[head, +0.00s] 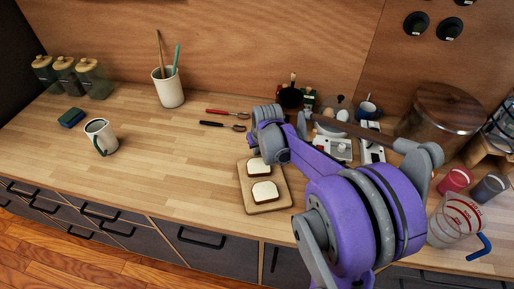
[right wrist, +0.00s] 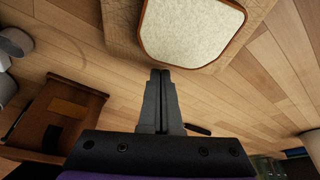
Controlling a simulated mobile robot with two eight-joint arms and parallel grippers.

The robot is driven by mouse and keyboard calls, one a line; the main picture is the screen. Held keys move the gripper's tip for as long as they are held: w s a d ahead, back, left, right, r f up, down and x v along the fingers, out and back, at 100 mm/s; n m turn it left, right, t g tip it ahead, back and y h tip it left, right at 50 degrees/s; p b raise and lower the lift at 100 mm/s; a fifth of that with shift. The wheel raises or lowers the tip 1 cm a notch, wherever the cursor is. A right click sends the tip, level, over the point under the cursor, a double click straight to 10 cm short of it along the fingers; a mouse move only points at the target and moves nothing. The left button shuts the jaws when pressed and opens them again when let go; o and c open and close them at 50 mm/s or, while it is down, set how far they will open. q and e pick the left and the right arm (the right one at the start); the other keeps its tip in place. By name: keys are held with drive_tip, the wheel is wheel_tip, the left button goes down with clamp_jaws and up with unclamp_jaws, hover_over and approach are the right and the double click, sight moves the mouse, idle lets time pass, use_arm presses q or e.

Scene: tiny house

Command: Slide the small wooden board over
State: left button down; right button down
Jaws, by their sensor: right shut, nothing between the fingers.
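The small wooden board (head: 282,201) lies on the wooden counter in the head view, slightly turned, with its front end near the counter's front edge. Two bread slices, a front one (head: 265,191) and a back one (head: 258,168), lie on it. In the right wrist view part of the board (right wrist: 122,28) shows at the top, with one slice (right wrist: 190,28) on it. My right gripper (right wrist: 160,73) is shut and empty, its tips close to this slice and the board's edge; contact cannot be told. In the head view its fingers are hidden behind my arm. My left gripper is out of view.
Red and black utensils (head: 222,125) lie behind the board. A measuring jug (head: 456,220) and a large pot (head: 440,112) are at the right. Counter left of the board is clear.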

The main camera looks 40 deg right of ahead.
sight(261, 159)
drive_tip(key=shift+s+a, duration=0.25)
drive_tip(key=shift+s, duration=0.4)
drive_tip(key=shift+s+a, duration=0.25)
drive_tip(key=shift+s, duration=0.35)
drive_tip(key=shift+s+a, duration=0.25)
drive_tip(key=shift+s, duration=0.4)
drive_tip(key=shift+w, duration=0.1)
drive_tip(key=w, duration=0.1)
drive_tip(key=w+d, duration=0.1)
drive_tip(key=w, duration=0.1)
drive_tip(key=shift+w+d+r, duration=0.2)
drive_tip(key=shift+w+r, duration=0.1)
drive_tip(key=v, duration=0.8)
drive_tip(key=shift+s+a+r, duration=0.1)
drive_tip(key=shift+s+r, duration=0.05)
drive_tip(key=shift+s, duration=0.05)
drive_tip(key=shift+r, duration=0.5)
